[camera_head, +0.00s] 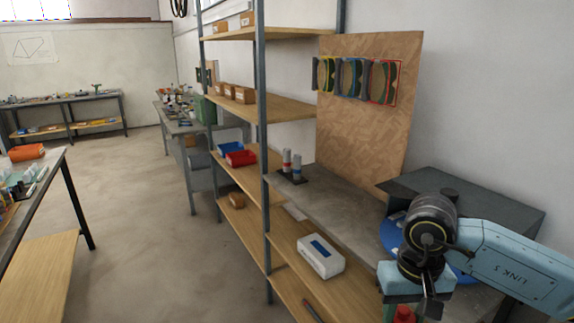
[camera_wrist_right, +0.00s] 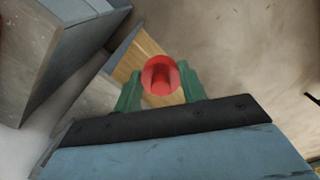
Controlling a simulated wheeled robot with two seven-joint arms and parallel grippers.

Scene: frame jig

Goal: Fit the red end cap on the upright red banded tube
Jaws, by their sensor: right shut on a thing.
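The red end cap (camera_wrist_right: 160,76) is between the two green fingers of my right gripper (camera_wrist_right: 161,88) in the right wrist view; the gripper is shut on it. In the head view, my right gripper (camera_head: 404,305) is at the lower right edge, and a bit of the red cap (camera_head: 404,314) shows there. Two upright grey tubes stand on a dark base (camera_head: 292,178) on the grey bench, far from my gripper. My left gripper is not in view.
A shelf rack with a grey post (camera_head: 264,150) stands left of the tubes. Red (camera_head: 241,158) and blue (camera_head: 230,149) bins and a white box (camera_head: 320,257) are on its shelves. A wooden board (camera_head: 370,140) stands behind the bench. The bench beside the tubes is mostly clear.

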